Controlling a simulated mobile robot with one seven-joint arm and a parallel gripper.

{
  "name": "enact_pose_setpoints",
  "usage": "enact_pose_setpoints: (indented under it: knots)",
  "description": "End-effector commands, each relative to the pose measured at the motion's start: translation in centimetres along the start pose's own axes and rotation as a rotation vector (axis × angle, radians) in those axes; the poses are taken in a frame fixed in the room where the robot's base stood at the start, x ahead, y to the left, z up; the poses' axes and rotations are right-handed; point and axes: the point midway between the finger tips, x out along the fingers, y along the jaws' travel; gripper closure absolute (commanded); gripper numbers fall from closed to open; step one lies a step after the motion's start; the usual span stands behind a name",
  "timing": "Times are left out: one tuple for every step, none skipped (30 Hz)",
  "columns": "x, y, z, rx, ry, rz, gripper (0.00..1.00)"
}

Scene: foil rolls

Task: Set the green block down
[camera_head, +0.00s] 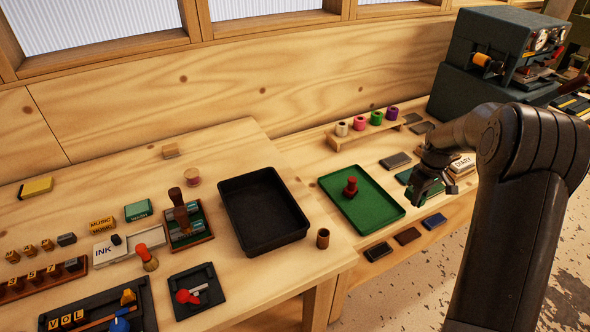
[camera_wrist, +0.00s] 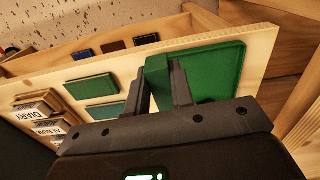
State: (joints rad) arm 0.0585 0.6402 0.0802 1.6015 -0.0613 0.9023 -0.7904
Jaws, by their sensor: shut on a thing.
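The green block (camera_wrist: 157,78) is upright between the two fingers of my gripper (camera_wrist: 160,92) in the wrist view. My gripper is shut on it. In the head view my gripper (camera_head: 420,196) is over the right-hand bench, just right of the green tray (camera_head: 391,214); the block is hard to make out there. In the wrist view the block appears beside the near edge of the green tray (camera_wrist: 218,72). I cannot tell whether its lower end touches the bench.
Flat green pads (camera_wrist: 90,87) lie beside my gripper, with small labelled boxes (camera_wrist: 37,105) near them. A red-handled stamp (camera_head: 350,187) stands in the green tray. Foil rolls (camera_head: 376,118) sit on a rack behind. Dark pads (camera_head: 407,236) line the front edge.

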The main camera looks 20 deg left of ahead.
Motion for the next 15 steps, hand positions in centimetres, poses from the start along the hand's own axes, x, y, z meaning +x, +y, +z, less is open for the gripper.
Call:
enact_pose_setpoints:
  knots:
    - [-0.1, -0.2, -0.6, -0.002, 0.001, 0.001, 1.00]
    - [-0.3, -0.4, -1.0, -0.003, 0.001, 0.001, 1.00]
    - [-0.5, -0.7, -1.8, -0.003, 0.001, 0.001, 1.00]
    - [-0.8, -1.1, -2.6, -0.004, 0.002, 0.001, 1.00]
    - [-1.0, -1.5, -3.5, -0.004, 0.002, 0.002, 1.00]
    - [-1.5, -2.2, -5.0, -0.004, 0.002, 0.001, 1.00]
    - [-1.9, -2.8, -6.2, -0.003, 0.003, 0.002, 1.00]
    - [-2.3, -3.5, -7.4, -0.002, 0.002, 0.002, 1.00]
    - [-3.0, -4.5, -9.2, -0.001, 0.003, 0.003, 1.00]
    - [-3.5, -5.4, -10.5, 0.000, 0.003, 0.003, 1.00]
    - [-4.0, -6.3, -11.8, 0.002, 0.003, 0.003, 1.00]
    - [-4.7, -7.6, -13.5, 0.005, 0.003, 0.003, 1.00]
    - [-5.2, -8.6, -14.7, 0.007, 0.003, 0.003, 1.00]
    - [-5.7, -9.7, -15.9, 0.009, 0.003, 0.003, 1.00]
    - [-6.4, -11.1, -17.4, 0.012, 0.003, 0.003, 1.00]
